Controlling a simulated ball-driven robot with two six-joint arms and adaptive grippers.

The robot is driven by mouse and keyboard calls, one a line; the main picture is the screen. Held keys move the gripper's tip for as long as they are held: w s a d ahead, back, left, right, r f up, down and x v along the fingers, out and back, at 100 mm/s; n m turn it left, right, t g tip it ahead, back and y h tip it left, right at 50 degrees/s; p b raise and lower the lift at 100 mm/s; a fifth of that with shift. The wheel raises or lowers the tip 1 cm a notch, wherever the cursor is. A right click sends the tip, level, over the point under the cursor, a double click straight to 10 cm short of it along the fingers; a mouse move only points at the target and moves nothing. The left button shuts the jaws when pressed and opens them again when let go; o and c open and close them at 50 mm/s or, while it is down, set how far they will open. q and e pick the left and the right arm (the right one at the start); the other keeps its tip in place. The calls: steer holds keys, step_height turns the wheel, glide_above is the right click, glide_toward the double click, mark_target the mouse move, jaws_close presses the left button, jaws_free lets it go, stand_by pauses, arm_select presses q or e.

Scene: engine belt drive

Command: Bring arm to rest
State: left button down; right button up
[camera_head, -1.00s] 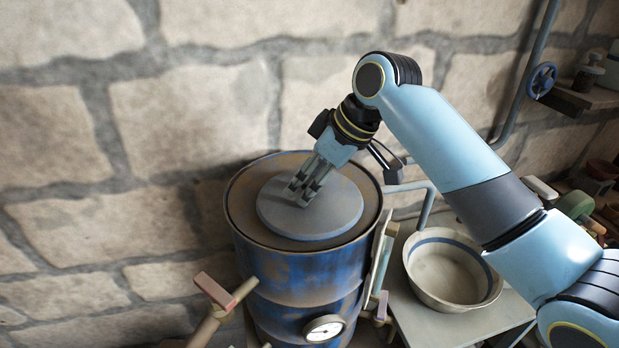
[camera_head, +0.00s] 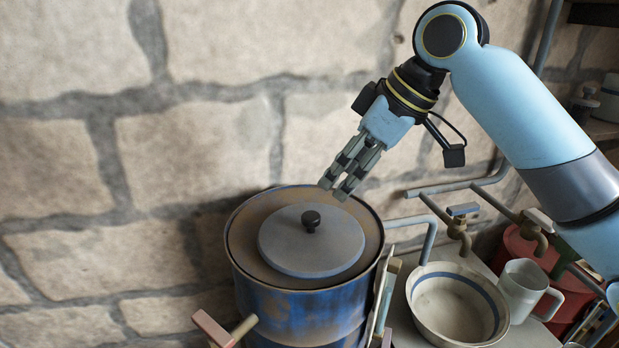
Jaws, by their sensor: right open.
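My right gripper (camera_head: 334,189) is open and empty. It hangs in the air above the right back part of a blue, rusty barrel (camera_head: 300,312), with its fingers pointing down and left. A round grey lid (camera_head: 290,248) with a black knob (camera_head: 310,220) lies on the barrel's top. The fingertips are above and to the right of the knob, apart from it. My right arm comes in from the right side. My left gripper is not in view.
A bowl (camera_head: 455,300) with a blue stripe and a light mug (camera_head: 525,288) stand on a bench right of the barrel. Taps and pipes (camera_head: 460,215) run along the stone wall behind. A red container (camera_head: 525,247) is behind the mug. A wooden handle (camera_head: 213,328) sticks up at front left.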

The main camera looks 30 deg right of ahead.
steer(key=s+f+m+g+h, duration=0.1)
steer(key=s+f+m+h, duration=0.15)
steer(key=s+f, duration=0.6)
steer(key=s+f+m+h, duration=0.2)
steer(key=s+f+m, duration=0.2)
steer(key=s, duration=0.9)
step_height(320, 180, down, 43)
steer(key=s+d+g+b, duration=0.2)
steer(key=s+b, duration=0.1)
steer(key=b, duration=1.1)
steer(key=s+f+b, duration=0.5)
steer(key=s+f, duration=0.3)
steer(key=f, duration=0.4)
steer(key=s+d+f+g+b, duration=0.1)
steer(key=s+f+b, duration=0.4)
steer(key=s+f, duration=0.4)
step_height(320, 180, down, 3)
steer(key=shift+s+d+f, duration=0.1)
steer(key=shift+s+d, duration=0.05)
steer(key=shift+s, duration=0.1)
steer(key=shift+c, duration=0.3)
